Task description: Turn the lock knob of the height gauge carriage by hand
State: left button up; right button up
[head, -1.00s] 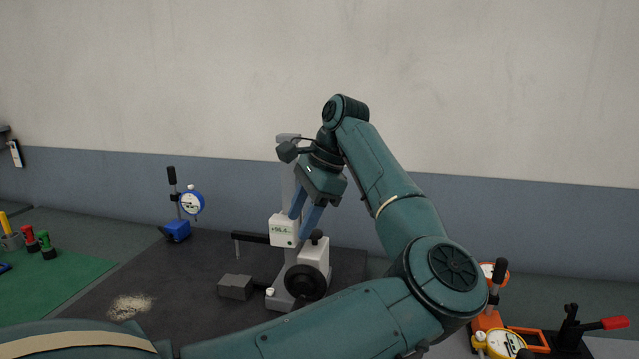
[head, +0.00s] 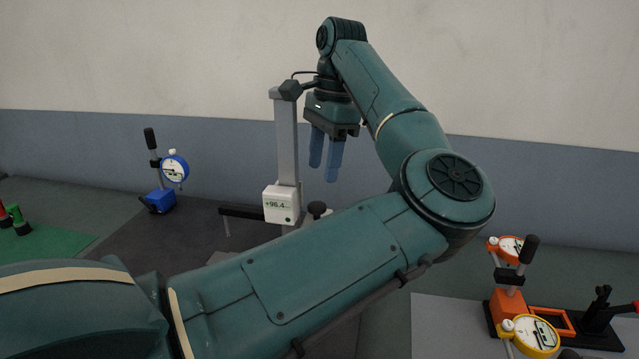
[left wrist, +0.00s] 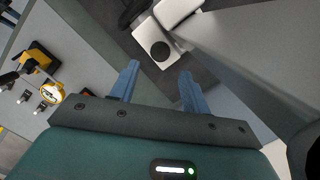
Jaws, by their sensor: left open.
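The height gauge stands on the dark surface plate, with a tall grey column (head: 287,140) and a white carriage (head: 281,204) whose display reads about +96.4. A small black knob (head: 317,208) shows right of the carriage; a round black knob top on a white block also shows in the left wrist view (left wrist: 160,51). My left gripper (head: 325,168) is open and empty, fingers pointing down, above and slightly right of the knob, apart from it. In the left wrist view its fingers (left wrist: 160,75) straddle empty space. My left forearm hides the gauge's lower part. My right gripper is not in view.
A blue stand with a dial indicator (head: 174,168) stands behind at left. An orange stand (head: 508,305), a yellow dial indicator (head: 534,336) and a red-handled clamp (head: 600,315) are at right. A green mat (head: 55,243) lies far left.

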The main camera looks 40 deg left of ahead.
aim_at(317, 205)
pick_arm(q)
jog(key=f+b, duration=0.1)
jog(key=f, duration=0.1)
jog(key=f+b, duration=0.2)
jog(key=s+f+b, duration=0.1)
jog(key=f+b, duration=0.1)
jog(key=shift+a+f, duration=0.15)
jog(key=shift+f, duration=0.25)
jog(key=shift+w+r, duration=0.1)
jog(key=shift+r, duration=0.1)
jog(key=shift+f, duration=0.1)
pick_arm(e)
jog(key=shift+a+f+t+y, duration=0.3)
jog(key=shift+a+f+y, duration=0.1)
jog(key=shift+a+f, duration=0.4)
pick_arm(q)
jog(key=shift+a+f, duration=0.1)
jog(key=shift+f, duration=0.1)
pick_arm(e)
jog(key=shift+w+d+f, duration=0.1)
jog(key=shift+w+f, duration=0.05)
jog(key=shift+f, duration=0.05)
pick_arm(q)
jog(key=c, duration=0.7)
jog(key=shift+c, duration=0.2)
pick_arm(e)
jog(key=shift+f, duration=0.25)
